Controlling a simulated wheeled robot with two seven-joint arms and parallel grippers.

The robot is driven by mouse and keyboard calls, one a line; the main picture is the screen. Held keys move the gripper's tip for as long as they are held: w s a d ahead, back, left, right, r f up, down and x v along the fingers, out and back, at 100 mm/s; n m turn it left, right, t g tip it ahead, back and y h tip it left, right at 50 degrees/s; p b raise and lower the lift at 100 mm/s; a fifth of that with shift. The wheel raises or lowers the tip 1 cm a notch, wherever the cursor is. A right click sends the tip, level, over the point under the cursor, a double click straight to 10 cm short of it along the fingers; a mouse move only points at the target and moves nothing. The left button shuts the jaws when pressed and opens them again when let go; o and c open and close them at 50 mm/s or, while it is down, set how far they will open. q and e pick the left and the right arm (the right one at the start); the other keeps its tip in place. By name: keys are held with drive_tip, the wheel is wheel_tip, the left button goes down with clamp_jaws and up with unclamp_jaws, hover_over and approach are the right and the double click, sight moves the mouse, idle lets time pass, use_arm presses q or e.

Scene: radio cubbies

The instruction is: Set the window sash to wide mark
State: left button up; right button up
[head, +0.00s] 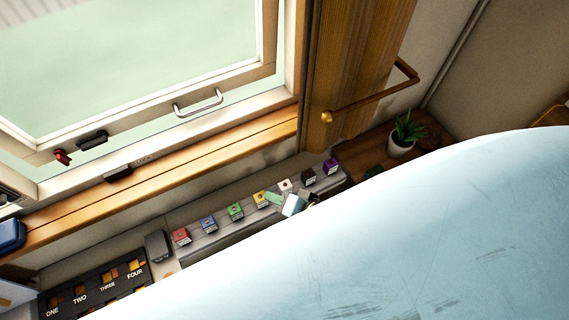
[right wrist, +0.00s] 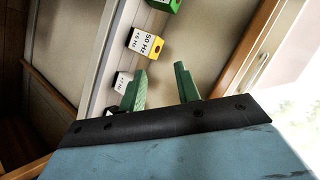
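The window sash (head: 153,111) is a pale frame around glass at the upper left of the head view, with a silver bar handle (head: 198,103) on its lower rail. A strip of green shows between the sash and the frame, so it stands ajar. A red knob (head: 62,157) and a black catch (head: 92,139) are at its lower left. A black block (head: 118,173) sits on the frame; faint lettering beside it is too small to read. My right gripper (right wrist: 161,68) has two green fingers, apart and empty, over the cube shelf, away from the sash. My left gripper is not in view.
Several labelled cubes line a grey shelf (head: 205,240) below the window, including a yellow one (right wrist: 145,42). A wooden post with a brass rail (head: 372,98) and a potted plant (head: 405,135) stand right. A numbered black rack (head: 95,285) is lower left. My pale blue arm hides the lower right.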

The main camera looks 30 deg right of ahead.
drive_tip(key=shift+s+d+f+n+g+b, duration=0.15)
drive_tip(key=shift+f+n, duration=0.1)
drive_tip(key=shift+f, duration=0.35)
drive_tip(key=shift+s+d+f+n+g+b, duration=0.1)
drive_tip(key=shift+s+f+n, duration=0.1)
drive_tip(key=shift+f, duration=0.45)
drive_tip(key=shift+s+d+f+n+g+b, duration=0.15)
drive_tip(key=shift+f+n, duration=0.1)
drive_tip(key=shift+f, duration=0.35)
drive_tip(key=shift+c, duration=0.3)
